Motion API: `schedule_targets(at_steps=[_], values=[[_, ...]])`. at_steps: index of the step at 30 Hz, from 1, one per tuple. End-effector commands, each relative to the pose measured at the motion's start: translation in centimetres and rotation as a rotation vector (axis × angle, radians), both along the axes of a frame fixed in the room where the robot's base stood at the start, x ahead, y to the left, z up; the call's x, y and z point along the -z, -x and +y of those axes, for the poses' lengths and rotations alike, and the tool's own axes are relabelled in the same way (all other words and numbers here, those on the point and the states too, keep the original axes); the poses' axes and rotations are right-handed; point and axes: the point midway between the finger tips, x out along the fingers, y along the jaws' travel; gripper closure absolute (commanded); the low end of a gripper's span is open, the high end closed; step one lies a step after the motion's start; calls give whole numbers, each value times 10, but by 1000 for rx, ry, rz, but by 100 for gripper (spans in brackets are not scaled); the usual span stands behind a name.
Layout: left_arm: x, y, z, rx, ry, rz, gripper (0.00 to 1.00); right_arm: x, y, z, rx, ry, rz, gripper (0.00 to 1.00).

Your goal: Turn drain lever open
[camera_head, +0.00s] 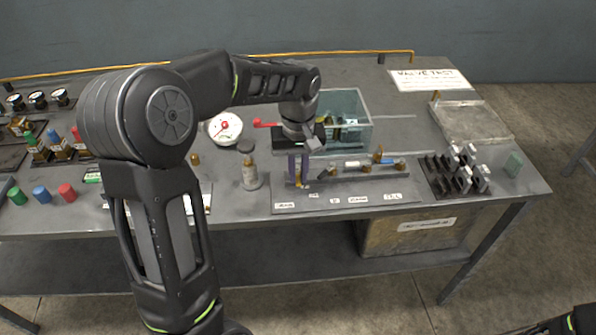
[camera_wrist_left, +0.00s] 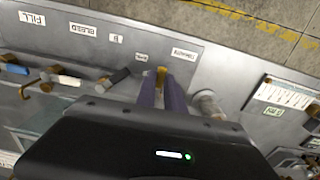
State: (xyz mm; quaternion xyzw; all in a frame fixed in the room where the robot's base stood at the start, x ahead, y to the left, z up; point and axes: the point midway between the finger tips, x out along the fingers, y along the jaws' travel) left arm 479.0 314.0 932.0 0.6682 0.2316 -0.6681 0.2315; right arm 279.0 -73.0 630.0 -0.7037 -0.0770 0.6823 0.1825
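My left gripper (camera_head: 298,182) points down at the left end of the valve board (camera_head: 345,200). Its two purple fingers stand a little apart on either side of a small yellow-brass part, likely the drain lever (camera_head: 299,184). In the left wrist view the gripper (camera_wrist_left: 161,82) has the same yellow part (camera_wrist_left: 162,73) between its fingertips. I cannot tell whether the fingers press on it. The label nearest it (camera_wrist_left: 187,53) is too small to read surely. The rest of the valve is hidden by the gripper. My right gripper is out of view.
More valve levers (camera_head: 378,155) lie to the right, then a black rack (camera_head: 455,175). A round gauge (camera_head: 224,127) sits behind left.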

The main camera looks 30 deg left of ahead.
Motion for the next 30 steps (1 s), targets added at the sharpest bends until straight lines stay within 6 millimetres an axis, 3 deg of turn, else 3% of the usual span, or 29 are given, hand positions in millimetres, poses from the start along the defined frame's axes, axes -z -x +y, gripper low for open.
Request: schedule_targets(at_steps=[7,17,22,30], values=[[0,0,0,1,0,-1,67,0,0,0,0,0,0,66],[-2,0,0,2,1,-1,66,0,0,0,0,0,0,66],[-18,-1,0,2,0,-4,66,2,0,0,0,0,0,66],[-63,-1,0,2,0,-5,66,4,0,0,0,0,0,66]])
